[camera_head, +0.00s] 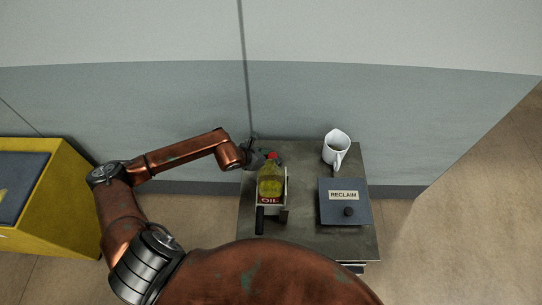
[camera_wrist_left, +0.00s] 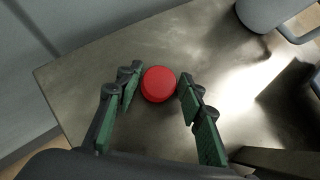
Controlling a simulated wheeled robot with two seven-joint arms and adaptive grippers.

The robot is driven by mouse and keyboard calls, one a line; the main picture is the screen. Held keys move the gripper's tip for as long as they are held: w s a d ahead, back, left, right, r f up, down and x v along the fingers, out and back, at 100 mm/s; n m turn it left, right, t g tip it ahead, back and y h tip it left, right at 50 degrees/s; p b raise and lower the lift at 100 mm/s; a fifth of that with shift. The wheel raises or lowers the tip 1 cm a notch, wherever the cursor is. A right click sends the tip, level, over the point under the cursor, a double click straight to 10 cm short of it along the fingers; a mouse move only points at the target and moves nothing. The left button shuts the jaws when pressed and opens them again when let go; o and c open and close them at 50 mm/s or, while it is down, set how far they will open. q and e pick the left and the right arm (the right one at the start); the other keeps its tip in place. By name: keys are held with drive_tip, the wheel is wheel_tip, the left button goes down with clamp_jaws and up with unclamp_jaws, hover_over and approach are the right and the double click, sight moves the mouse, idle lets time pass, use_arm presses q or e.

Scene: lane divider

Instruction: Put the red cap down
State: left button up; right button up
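The red cap (camera_wrist_left: 159,84) sits between the fingertips of my left gripper (camera_wrist_left: 158,88) in the left wrist view. The two green-padded fingers are close in on either side of it, above the grey tabletop. How far the cap is above the top is hard to tell. In the head view the left gripper (camera_head: 262,157) is at the far left of the table, just behind the oil bottle (camera_head: 270,184). My right gripper is not in view.
A wall panel rises behind the table. A yellow unit (camera_head: 60,210) stands at the left.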

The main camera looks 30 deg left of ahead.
use_arm(q)
drive_tip(key=shift+o, duration=0.7)
drive_tip(key=shift+a, duration=0.1)
drive_tip(key=shift+r, duration=0.1)
drive_tip(key=shift+s+a+r, duration=0.1)
drive_tip(key=shift+s+r, duration=0.15)
drive_tip(key=p+v, duration=0.1)
drive_tip(key=v, duration=1)
